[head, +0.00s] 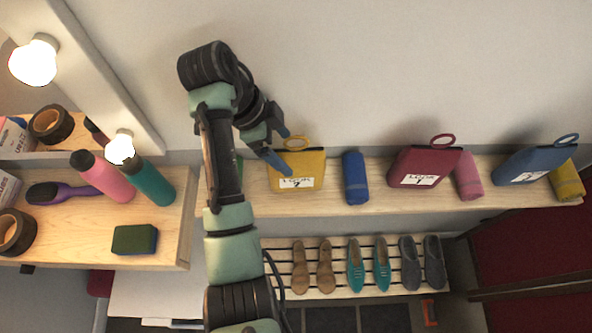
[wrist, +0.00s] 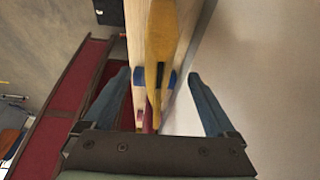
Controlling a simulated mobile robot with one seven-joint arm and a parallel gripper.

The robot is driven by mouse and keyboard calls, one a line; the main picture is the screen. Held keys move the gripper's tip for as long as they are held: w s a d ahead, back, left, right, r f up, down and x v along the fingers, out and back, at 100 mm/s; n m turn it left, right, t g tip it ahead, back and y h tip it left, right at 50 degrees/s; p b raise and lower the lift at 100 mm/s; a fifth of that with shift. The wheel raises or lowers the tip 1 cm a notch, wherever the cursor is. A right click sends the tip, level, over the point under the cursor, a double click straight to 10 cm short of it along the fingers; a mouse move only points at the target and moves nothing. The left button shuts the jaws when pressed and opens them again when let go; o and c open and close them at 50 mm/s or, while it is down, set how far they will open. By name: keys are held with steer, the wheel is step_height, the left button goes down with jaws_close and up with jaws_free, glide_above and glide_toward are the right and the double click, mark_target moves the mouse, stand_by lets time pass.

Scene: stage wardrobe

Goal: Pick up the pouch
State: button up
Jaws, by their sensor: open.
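A yellow pouch (head: 314,162) with a ring on top and a white "LOOK" label stands upright on the wooden shelf (head: 262,208). My gripper (head: 286,152) is open at its left end, one finger in front and the other on the wall side. In the wrist view the yellow pouch (wrist: 161,45) appears edge-on between the open fingers (wrist: 158,78), with a gap on each side. A red pouch (head: 405,166) labelled "LOOK 1" and a blue pouch (head: 528,165) with a label stand farther right on the same shelf.
The wall is close behind the shelf. Shoes sit on a slatted rack (head: 338,292) below. A left counter (head: 80,240) holds bottles, a brush and a sponge (head: 134,239).

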mark_target(291, 158)
steer(key=shift+s+d+f+p, duration=0.15)
steer(key=shift+d+f+p, duration=0.15)
steer(key=shift+f+p, duration=0.25)
steer(key=shift+p+x, duration=0.4)
steer(key=shift+x, duration=1.2)
steer(key=shift+a+f, duration=0.1)
steer(key=shift+a, duration=0.05)
steer(key=shift+c, duration=0.3)
jaws_close()
